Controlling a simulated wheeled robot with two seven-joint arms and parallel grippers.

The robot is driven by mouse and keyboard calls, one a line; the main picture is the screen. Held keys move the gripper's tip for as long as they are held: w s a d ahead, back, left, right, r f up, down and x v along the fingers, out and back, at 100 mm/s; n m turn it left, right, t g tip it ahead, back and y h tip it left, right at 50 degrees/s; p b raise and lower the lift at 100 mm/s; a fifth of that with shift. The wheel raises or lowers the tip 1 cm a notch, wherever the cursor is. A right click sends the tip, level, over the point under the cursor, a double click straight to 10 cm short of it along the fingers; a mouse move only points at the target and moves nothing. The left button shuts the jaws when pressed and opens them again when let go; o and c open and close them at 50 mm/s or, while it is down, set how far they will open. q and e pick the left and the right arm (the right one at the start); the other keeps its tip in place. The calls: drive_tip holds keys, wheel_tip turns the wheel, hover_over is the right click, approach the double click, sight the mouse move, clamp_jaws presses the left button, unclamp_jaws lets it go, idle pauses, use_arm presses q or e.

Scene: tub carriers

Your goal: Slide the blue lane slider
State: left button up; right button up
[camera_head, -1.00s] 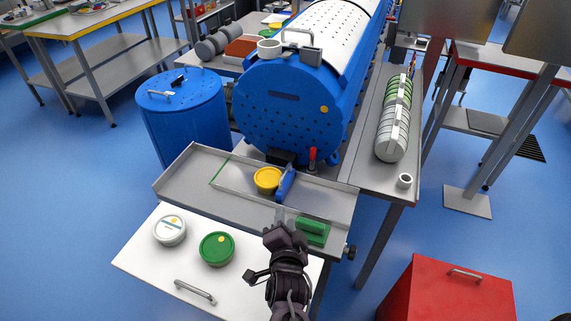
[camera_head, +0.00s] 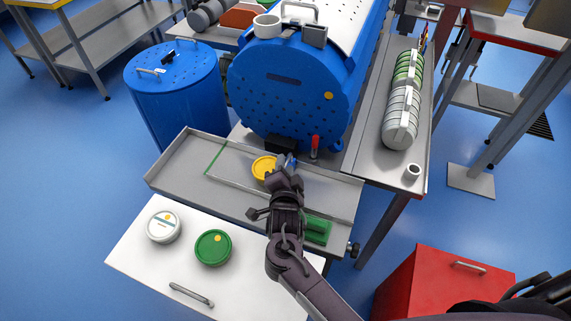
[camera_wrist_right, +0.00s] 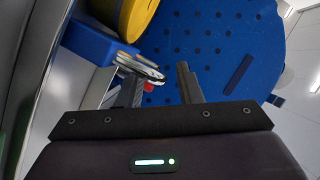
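The blue lane slider (camera_head: 291,160) stands in the grey tray lane, beside the yellow tub (camera_head: 263,167). My right gripper (camera_head: 287,172) is over the lane, in front of the slider, and hides most of it in the head view. In the right wrist view the slider (camera_wrist_right: 97,42) is at upper left, below the yellow tub (camera_wrist_right: 130,15). The right fingers (camera_wrist_right: 160,88) are apart, with the slider to their left and nothing clearly held. Whether they touch the slider cannot be told. My left gripper is not in view.
The grey tray (camera_head: 175,171) has raised walls. A green block (camera_head: 318,229) lies at its right end. White (camera_head: 163,226) and green (camera_head: 212,247) tubs stand on the white board. The blue drum (camera_head: 280,100) with a red-handled lever (camera_head: 315,146) rises behind.

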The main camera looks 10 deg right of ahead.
drive_tip(key=shift+w, duration=0.2)
clamp_jaws()
idle(0.4)
